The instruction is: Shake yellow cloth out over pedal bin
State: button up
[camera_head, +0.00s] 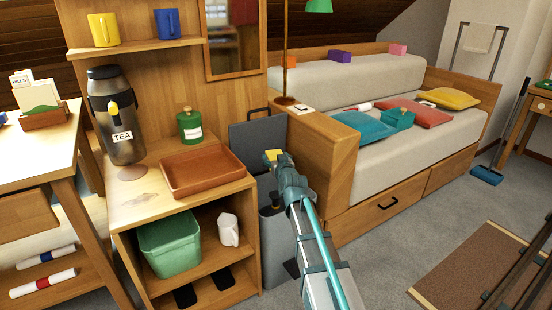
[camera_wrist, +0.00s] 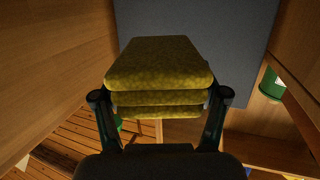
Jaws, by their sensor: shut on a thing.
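My gripper (camera_wrist: 160,97) is shut on the yellow cloth (camera_wrist: 158,65), which shows as a folded stack of several layers between the two fingers in the wrist view. In the head view a small part of the yellow cloth (camera_head: 273,155) shows at the end of my arm. The grey pedal bin (camera_head: 272,247) stands between the wooden shelf unit and the sofa bed. Its lid (camera_head: 250,137) is up. My arm and gripper are above the bin's opening and hide part of it. The raised lid also shows behind the cloth in the wrist view (camera_wrist: 243,40).
The shelf unit (camera_head: 190,215) stands close left of the bin, with a brown tray (camera_head: 203,172), a green canister (camera_head: 189,125) and a TEA urn (camera_head: 116,115) on top. The sofa bed's wooden end (camera_head: 325,165) is close on the right. Grey carpet (camera_head: 385,265) is clear in front.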

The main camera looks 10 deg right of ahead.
aim_at(276, 151)
notch_tip(276, 151, down, 4)
jog(key=b, duration=0.2)
notch_tip(276, 151, up, 7)
jog(key=p, duration=0.5)
notch_tip(276, 151, down, 7)
jog(key=b, duration=0.5)
jog(key=shift+b, duration=0.4)
